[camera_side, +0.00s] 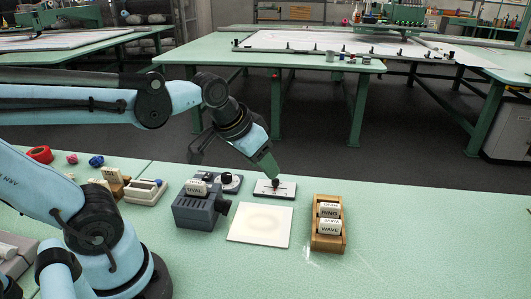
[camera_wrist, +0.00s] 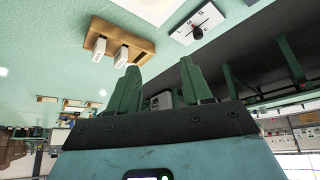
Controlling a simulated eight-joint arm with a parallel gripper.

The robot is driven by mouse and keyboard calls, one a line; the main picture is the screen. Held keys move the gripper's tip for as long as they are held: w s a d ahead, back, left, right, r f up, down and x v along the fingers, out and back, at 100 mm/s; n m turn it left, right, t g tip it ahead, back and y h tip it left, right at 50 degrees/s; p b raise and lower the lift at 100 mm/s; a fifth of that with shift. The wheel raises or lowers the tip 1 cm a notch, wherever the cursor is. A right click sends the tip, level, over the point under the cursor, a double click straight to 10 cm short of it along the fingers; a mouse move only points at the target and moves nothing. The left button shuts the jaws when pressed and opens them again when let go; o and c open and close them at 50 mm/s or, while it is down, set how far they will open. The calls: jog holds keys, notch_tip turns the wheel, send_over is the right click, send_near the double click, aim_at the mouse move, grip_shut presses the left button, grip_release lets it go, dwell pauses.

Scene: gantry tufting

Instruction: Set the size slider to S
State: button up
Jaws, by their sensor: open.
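The size slider is a small pale plate (camera_side: 261,190) with a dark knob (camera_side: 275,182). It lies on the green table behind the blank white card. My gripper (camera_side: 271,172) points down at the knob in the side view. In the wrist view its green fingers (camera_wrist: 160,72) are apart with nothing between them, and the knob lies beyond them. Contact cannot be told.
A wooden rack (camera_side: 328,245) with lettered white blocks stands right of the white card (camera_side: 260,225). A dark grey device (camera_side: 196,212) with a labelled block stands left of it. A white tray (camera_side: 146,192) and coloured spools lie farther left. The table's right side is clear.

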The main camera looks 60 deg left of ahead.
jog(key=w+a+r+n+g, duration=0.1)
jog(key=w+a+n+g, duration=0.1)
jog(key=w+a+g, duration=0.3)
jog(key=n, duration=0.2)
send_over(276, 179)
notch_tip(276, 179, down, 2)
jog(key=shift+g, duration=0.4)
notch_tip(276, 179, down, 12)
jog(key=shift+s+f, duration=0.15)
grip_shut()
